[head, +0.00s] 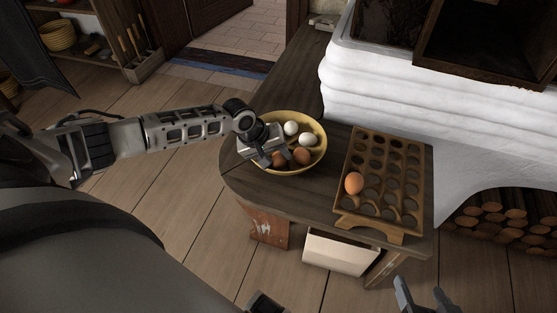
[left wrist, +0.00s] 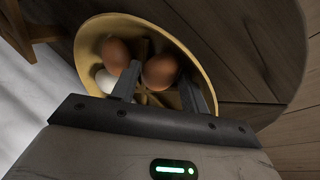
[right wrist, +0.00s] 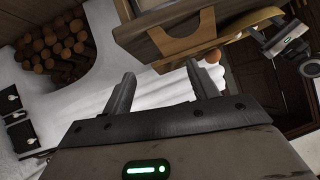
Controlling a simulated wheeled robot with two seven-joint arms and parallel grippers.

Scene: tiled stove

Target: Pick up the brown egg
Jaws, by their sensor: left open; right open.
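Two brown eggs lie in the yellow bowl (head: 321,151), one to the right (head: 301,156) and one to the left (head: 279,159), with two white eggs (head: 308,139) behind them. My left gripper (head: 276,160) is open, its fingers reaching down into the bowl. In the left wrist view, one brown egg (left wrist: 160,70) shows between the open fingers; whether they touch it I cannot tell. The other brown egg (left wrist: 115,53) and a white egg (left wrist: 105,80) are beside the left finger. Another brown egg (head: 354,184) sits in the wooden egg rack (head: 346,214). My right gripper (head: 422,291) is open and empty.
The bowl and rack stand on a dark wooden counter (head: 322,185) with a rounded left end. The white stove (head: 390,100) rises behind the rack. Firewood (head: 510,218) is stacked under it at the right. My right gripper is in front of the counter, away from the rack.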

